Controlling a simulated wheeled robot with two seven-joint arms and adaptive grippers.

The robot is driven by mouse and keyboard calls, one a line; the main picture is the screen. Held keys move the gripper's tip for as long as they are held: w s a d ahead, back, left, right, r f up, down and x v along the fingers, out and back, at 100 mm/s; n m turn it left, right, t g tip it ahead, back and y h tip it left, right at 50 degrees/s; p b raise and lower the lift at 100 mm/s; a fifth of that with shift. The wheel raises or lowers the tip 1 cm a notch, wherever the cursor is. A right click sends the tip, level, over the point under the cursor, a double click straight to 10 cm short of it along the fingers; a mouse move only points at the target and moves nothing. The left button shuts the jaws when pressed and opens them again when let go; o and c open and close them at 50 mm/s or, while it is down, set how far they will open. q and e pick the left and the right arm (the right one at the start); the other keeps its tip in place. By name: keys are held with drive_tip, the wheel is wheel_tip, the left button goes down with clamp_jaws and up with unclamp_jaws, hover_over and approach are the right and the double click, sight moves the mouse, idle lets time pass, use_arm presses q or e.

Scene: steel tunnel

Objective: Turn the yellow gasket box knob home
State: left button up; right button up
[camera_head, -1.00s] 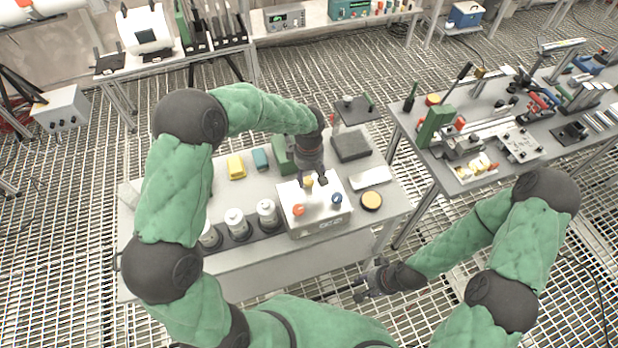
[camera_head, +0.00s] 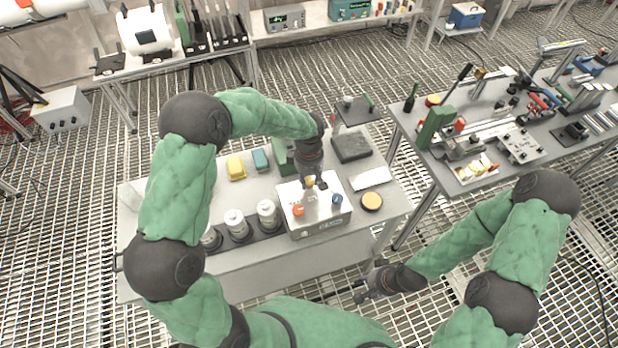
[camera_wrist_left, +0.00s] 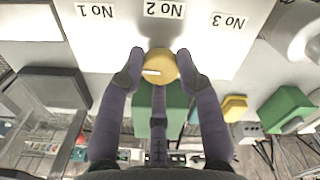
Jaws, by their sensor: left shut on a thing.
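The gasket box (camera_head: 318,212) is a pale metal box near the front of the grey bench. On its top are a yellow knob (camera_head: 309,182), an orange knob (camera_head: 298,210) and a blue knob (camera_head: 337,199). My left gripper (camera_head: 314,184) reaches down at the yellow knob from behind. In the left wrist view the yellow knob (camera_wrist_left: 160,66) sits between the fingers of my left gripper (camera_wrist_left: 160,72), which is shut on it. A white mark shows on the knob, and the label "No 2" is beside it. My right gripper (camera_head: 365,288) hangs over the floor grating, apart from the bench; its jaw state is unclear.
White canisters (camera_head: 267,214) stand in a row left of the box. A yellow-orange disc (camera_head: 371,201) and a white block (camera_head: 371,178) lie to its right. A dark block (camera_head: 350,147) and a yellow box (camera_head: 236,168) are behind. A second bench (camera_head: 460,182) stands to the right.

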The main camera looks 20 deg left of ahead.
use_arm(q)
drive_tip(key=m, duration=0.6)
drive_tip(key=shift+m, duration=0.3)
drive_tip(key=m, duration=0.6)
drive_tip(key=shift+p, duration=0.3)
drive_tip(key=m, duration=0.4)
drive_tip(key=shift+p, duration=0.4)
drive_tip(key=m+p, duration=0.1)
drive_tip(key=m, duration=0.2)
drive_tip(key=shift+m, duration=0.3)
drive_tip(key=m+p, duration=0.1)
drive_tip(key=m, duration=0.2)
drive_tip(key=shift+r, duration=0.1)
drive_tip(key=shift+m+p, duration=0.6)
drive_tip(key=shift+m, duration=1.2)
